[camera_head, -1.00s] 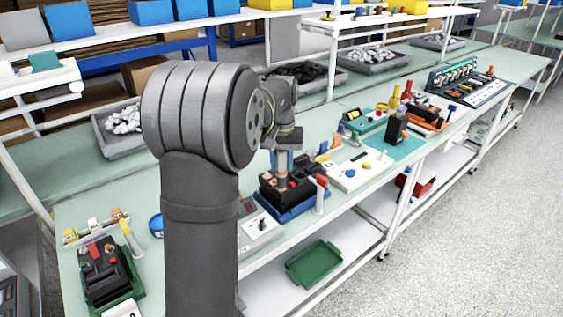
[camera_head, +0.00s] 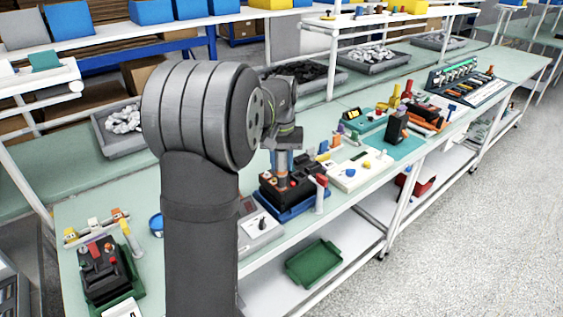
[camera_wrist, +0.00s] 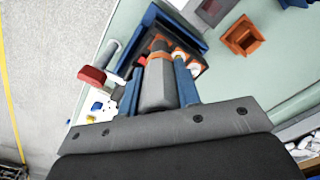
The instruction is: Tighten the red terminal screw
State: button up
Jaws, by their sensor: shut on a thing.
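My gripper (camera_wrist: 158,88) is shut on a grey tool (camera_wrist: 157,80) with an orange collar, held between its blue fingers. In the head view my gripper (camera_head: 283,157) points down over a black breaker (camera_head: 305,189) in a blue tray (camera_head: 290,216). The tool's far end reaches the breaker (camera_wrist: 184,43), also in the wrist view. A small red part (camera_wrist: 142,60) shows beside the collar, and pale round terminals (camera_wrist: 178,55) lie to its right. The tool hides its own tip, so I cannot tell whether it sits on the red screw.
A red-topped white cylinder (camera_head: 321,193) stands at the tray's front right; it also shows in the wrist view (camera_wrist: 93,76). A grey tester box (camera_head: 258,228) is left of the tray, a white panel (camera_head: 355,172) right. An orange square holder (camera_wrist: 242,37) stands near the breaker.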

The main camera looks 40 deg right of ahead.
jog(key=shift+r, duration=0.15)
jog(key=shift+r, duration=2.95)
